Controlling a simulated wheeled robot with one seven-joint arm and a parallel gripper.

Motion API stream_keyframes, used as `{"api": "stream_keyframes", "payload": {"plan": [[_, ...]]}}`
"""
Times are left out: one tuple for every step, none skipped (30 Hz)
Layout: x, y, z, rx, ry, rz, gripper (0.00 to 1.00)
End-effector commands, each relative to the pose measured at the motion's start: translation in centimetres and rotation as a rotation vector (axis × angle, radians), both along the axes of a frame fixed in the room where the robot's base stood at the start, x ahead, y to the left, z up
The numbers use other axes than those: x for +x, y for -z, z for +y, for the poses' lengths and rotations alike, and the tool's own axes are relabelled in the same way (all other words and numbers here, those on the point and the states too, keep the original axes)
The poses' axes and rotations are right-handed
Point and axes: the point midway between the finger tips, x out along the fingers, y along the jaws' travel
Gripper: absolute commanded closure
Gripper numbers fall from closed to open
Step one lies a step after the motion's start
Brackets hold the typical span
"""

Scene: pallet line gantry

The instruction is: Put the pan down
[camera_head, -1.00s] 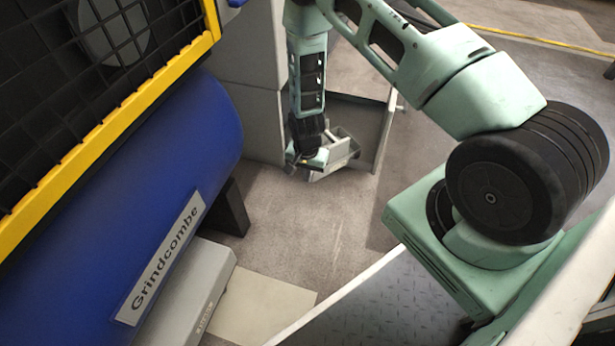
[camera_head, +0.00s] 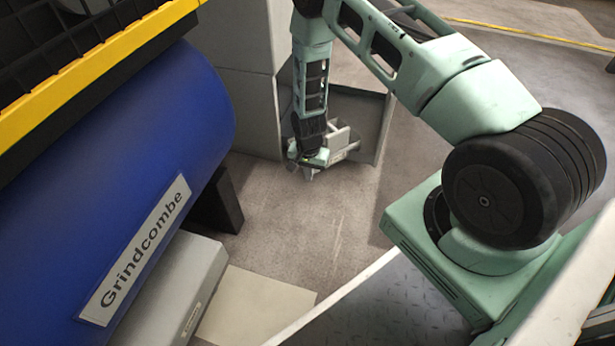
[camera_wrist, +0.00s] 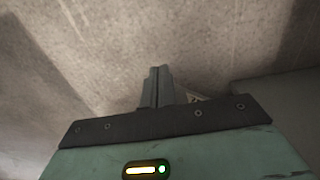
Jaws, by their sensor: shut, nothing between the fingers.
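My gripper (camera_head: 309,174) hangs low on my arm, just in front of a grey open-fronted recess. In the wrist view its two grey fingers (camera_wrist: 157,88) are together, with nothing visible between them, against bare floor. I cannot clearly make out a separate pan in either view. A light grey angular piece (camera_head: 340,138) shows close beside the gripper in the head view; I cannot tell whether it is part of the gripper or a separate thing. A small pale edge shows just right of the fingers in the wrist view, mostly hidden by the gripper body.
A tall grey cabinet (camera_head: 250,100) stands left of my gripper, with the grey recess panel (camera_head: 374,120) behind it. A blue "Grindcombe" tank (camera_head: 130,150) and a grey box (camera_head: 185,285) fill the left. The concrete floor (camera_head: 290,220) in front is clear.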

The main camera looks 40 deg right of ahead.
Motion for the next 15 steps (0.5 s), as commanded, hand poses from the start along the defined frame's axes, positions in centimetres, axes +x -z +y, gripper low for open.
{"api": "stream_keyframes", "payload": {"plan": [[0.0,0.0,0.0,0.0,0.0,0.0,1.0],[0.0,0.0,0.0,0.0,0.0,0.0,1.0],[0.0,0.0,0.0,0.0,0.0,0.0,1.0],[0.0,0.0,0.0,0.0,0.0,0.0,1.0],[0.1,0.0,-0.1,0.0,0.001,0.0,1.0],[0.3,-0.1,-0.4,0.0,0.002,0.0,1.0],[0.5,-0.1,-0.6,-0.001,0.003,-0.001,1.0],[0.8,-0.1,-1.1,-0.001,0.004,-0.002,1.0],[1.3,-0.1,-1.8,-0.001,0.005,-0.002,1.0],[1.8,-0.2,-2.4,-0.002,0.006,-0.003,1.0],[2.4,-0.2,-3.1,-0.002,0.006,-0.004,1.0],[3.1,-0.1,-4.1,-0.002,0.007,-0.004,1.0],[3.6,-0.1,-4.7,-0.002,0.007,-0.003,1.0],[4.2,0.0,-5.5,-0.002,0.006,-0.004,1.0],[5.0,0.0,-6.4,-0.001,0.006,-0.005,1.0]]}}
